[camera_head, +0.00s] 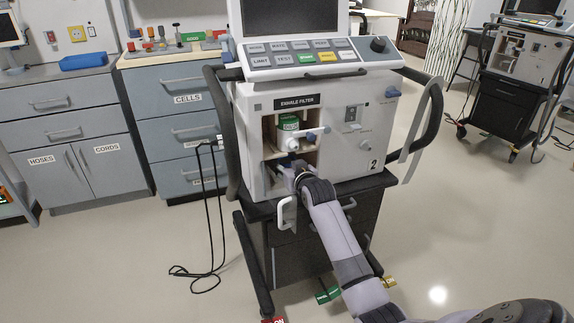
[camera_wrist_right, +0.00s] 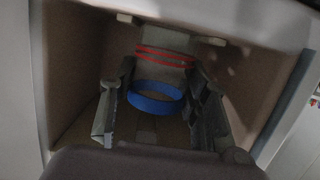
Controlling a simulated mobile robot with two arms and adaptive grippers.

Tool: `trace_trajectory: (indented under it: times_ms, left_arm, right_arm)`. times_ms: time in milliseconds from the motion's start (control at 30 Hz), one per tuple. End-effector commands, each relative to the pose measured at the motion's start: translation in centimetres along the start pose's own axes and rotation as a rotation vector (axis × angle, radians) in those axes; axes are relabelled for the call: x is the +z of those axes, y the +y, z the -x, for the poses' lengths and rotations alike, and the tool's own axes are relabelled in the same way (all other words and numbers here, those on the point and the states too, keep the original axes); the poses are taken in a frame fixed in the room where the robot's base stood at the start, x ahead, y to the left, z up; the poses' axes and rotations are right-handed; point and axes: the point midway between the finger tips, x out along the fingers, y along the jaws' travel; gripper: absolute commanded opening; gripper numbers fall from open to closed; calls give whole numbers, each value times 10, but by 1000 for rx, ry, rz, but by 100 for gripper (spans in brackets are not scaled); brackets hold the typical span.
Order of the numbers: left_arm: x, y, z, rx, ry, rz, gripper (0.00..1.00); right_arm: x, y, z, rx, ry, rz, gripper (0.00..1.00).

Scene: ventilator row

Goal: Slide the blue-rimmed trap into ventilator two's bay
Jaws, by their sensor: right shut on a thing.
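Ventilator two (camera_head: 345,125), marked "2", stands in the middle of the head view with its front bay (camera_head: 270,130) open. My right gripper (camera_head: 294,172) reaches into the lower part of this bay, and its fingers are mostly hidden in the head view. In the right wrist view, the two fingers of my right gripper (camera_wrist_right: 160,118) are on either side of the blue-rimmed trap (camera_wrist_right: 157,107), shut on it inside the bay. Red bands (camera_wrist_right: 165,57) show just beyond the blue rim. I cannot tell whether the trap is seated. My left gripper is not in view.
A green-labelled filter (camera_head: 288,128) sits above my gripper in the bay. The open bay door's white handle (camera_head: 286,212) is beside my wrist. Black side handles (camera_head: 228,130) flank the ventilator. Drawer cabinets (camera_head: 175,125) stand at the left; another ventilator (camera_head: 515,75) is back right.

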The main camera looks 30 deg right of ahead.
Motion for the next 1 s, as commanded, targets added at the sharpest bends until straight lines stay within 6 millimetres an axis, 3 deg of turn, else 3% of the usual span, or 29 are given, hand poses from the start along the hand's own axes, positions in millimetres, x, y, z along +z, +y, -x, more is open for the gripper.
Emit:
trace_trajectory:
  times_ms: [433, 467, 800, 1000]
  left_arm:
    - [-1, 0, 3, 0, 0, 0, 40]
    - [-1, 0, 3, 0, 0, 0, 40]
    - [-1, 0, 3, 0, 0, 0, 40]
    - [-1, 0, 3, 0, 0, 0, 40]
  right_arm:
    - [2, 0, 0, 0, -2, 1, 15]
    - [3, 0, 0, 0, -2, 1, 43]
    - [2, 0, 0, 0, -1, 0, 66]
    - [2, 0, 0, 0, 0, 0, 66]
